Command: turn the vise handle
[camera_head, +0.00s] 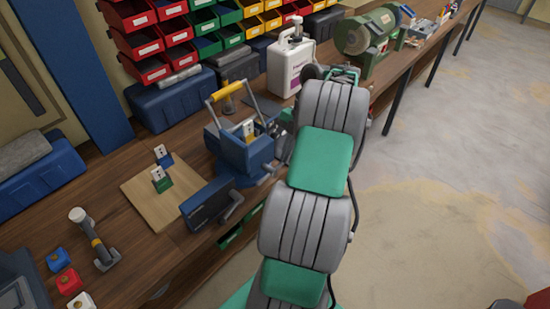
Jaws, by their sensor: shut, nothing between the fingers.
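The blue vise (252,156) stands near the front edge of the wooden bench, left of my arm. A small white-faced yellow box (249,128) shows at its top; whether its jaws hold it is unclear. A thin grey bar (267,176) at the vise's right side looks like its handle, partly hidden by my arm. My grey and green arm reaches up over the bench edge. It hides my fingertips, so contact with the handle cannot be seen. A green-based socket box (162,184) and a blue-based one (163,157) stand on a wooden board (142,192).
A dark blue block (205,204) with a grey lever lies near the bench edge. A hammer (94,238) and several small coloured boxes are at lower left. A white jug (287,67) and a green grinder (365,36) stand behind. The floor at right is clear.

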